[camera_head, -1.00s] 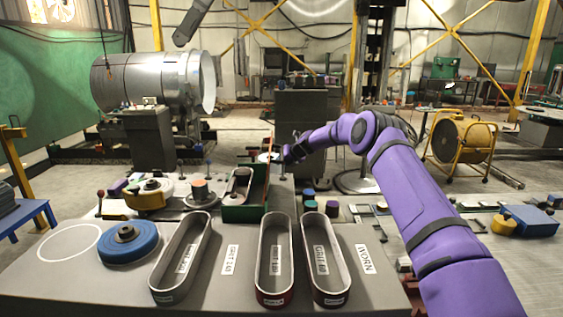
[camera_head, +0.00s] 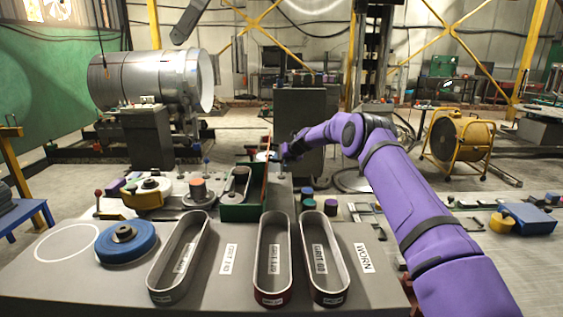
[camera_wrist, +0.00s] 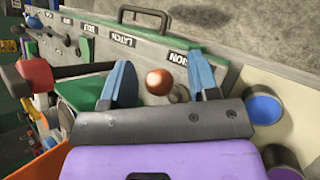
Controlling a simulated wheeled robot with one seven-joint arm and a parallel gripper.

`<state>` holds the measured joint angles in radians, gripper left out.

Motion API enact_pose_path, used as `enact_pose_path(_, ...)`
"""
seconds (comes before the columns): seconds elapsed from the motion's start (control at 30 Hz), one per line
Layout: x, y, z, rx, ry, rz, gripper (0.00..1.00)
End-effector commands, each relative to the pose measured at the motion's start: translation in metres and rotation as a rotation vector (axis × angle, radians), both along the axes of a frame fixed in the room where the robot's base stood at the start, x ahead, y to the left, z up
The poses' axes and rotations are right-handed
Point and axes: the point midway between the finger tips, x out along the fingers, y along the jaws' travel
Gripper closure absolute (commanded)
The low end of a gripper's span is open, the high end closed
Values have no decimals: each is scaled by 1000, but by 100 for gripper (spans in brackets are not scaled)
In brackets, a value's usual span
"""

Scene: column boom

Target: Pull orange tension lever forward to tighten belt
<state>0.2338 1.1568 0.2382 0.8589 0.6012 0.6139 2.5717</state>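In the wrist view, a copper-orange ball knob (camera_wrist: 159,82) shows between my two blue fingertips, beside a label ending in "NSION" (camera_wrist: 186,57). The lever's shaft below the knob is hidden. My gripper (camera_wrist: 162,84) is open, with a visible gap between the knob and each finger. Whether the knob is level with the fingertips or beyond them I cannot tell.
In the wrist view, a red-orange handle (camera_wrist: 35,76) is at left, a "LATCH" label (camera_wrist: 122,40) and dark carry handle (camera_wrist: 145,15) above, and a blue-topped cylinder (camera_wrist: 263,108) at right. In the head view, belt loops (camera_head: 273,258) and a blue disc (camera_head: 126,242) occupy the bench.

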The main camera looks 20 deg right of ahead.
Motion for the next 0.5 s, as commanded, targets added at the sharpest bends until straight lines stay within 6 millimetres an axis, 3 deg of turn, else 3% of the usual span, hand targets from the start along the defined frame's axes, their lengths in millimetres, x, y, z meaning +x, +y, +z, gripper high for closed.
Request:
enact_pose_path(0.27, -4, -3, 6, 0, -1, 0, 45)
enact_pose_path(0.5, -24, -17, 30, 0, -1, -2, 45)
